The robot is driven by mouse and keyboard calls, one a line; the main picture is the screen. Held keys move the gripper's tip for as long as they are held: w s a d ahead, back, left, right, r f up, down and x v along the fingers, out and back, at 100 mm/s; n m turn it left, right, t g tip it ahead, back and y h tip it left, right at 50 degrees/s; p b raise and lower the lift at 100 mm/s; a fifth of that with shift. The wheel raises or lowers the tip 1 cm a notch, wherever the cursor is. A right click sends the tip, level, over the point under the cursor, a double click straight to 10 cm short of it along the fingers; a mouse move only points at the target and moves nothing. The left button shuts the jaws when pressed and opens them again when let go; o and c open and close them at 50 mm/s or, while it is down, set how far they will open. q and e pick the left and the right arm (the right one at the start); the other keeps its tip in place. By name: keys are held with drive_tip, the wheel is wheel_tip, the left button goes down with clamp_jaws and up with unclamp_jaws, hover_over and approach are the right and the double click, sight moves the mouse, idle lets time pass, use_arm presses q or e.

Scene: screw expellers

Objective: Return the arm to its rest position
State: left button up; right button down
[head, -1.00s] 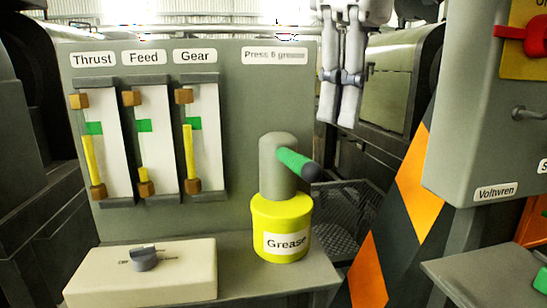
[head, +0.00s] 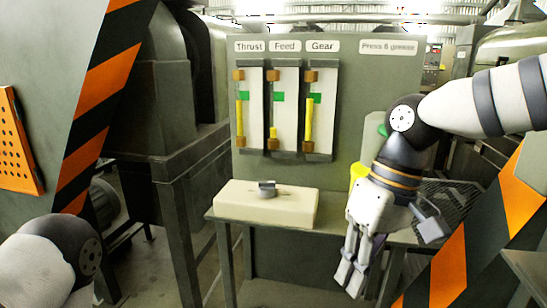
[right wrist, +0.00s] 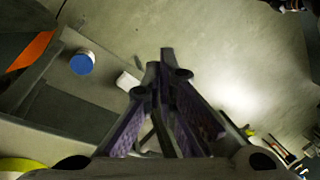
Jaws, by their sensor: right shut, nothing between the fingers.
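My right gripper (head: 347,275) hangs in front of the bench's right part, fingers pointing down. It is shut and empty; in the right wrist view its fingers (right wrist: 164,58) meet over bare floor. My right arm comes in from the right and hides most of the yellow grease container (head: 357,173). A bit of the green handle (head: 383,130) shows beside the arm. My left gripper is out of view; only a link of my left arm shows at the lower left.
The bench (head: 225,219) carries a cream box with a dark knob (head: 267,189). Behind it stands a panel (head: 352,100) with Thrust, Feed and Gear gauges. Orange-and-black striped posts (head: 105,90) stand at both sides. A blue-topped can (right wrist: 82,63) shows in the right wrist view.

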drive_tip(key=s+f+m, duration=0.2)
drive_tip(key=s+f, duration=0.4)
drive_tip(key=f, duration=0.3)
drive_tip(key=s+f+m+g, duration=0.1)
drive_tip(key=s+f, duration=0.5)
drive_tip(key=f, duration=0.4)
drive_tip(key=s+f+m, duration=0.2)
drive_tip(key=s+f, duration=0.3)
drive_tip(key=f, duration=0.4)
drive_tip(key=s+d+f+t+h, duration=0.1)
drive_tip(key=s+d+f+h, duration=0.2)
drive_tip(key=s+d, duration=0.7)
drive_tip(key=shift+s+d+f+m, duration=0.4)
drive_tip(key=shift+s+f, duration=0.35)
drive_tip(key=shift+s, duration=0.25)
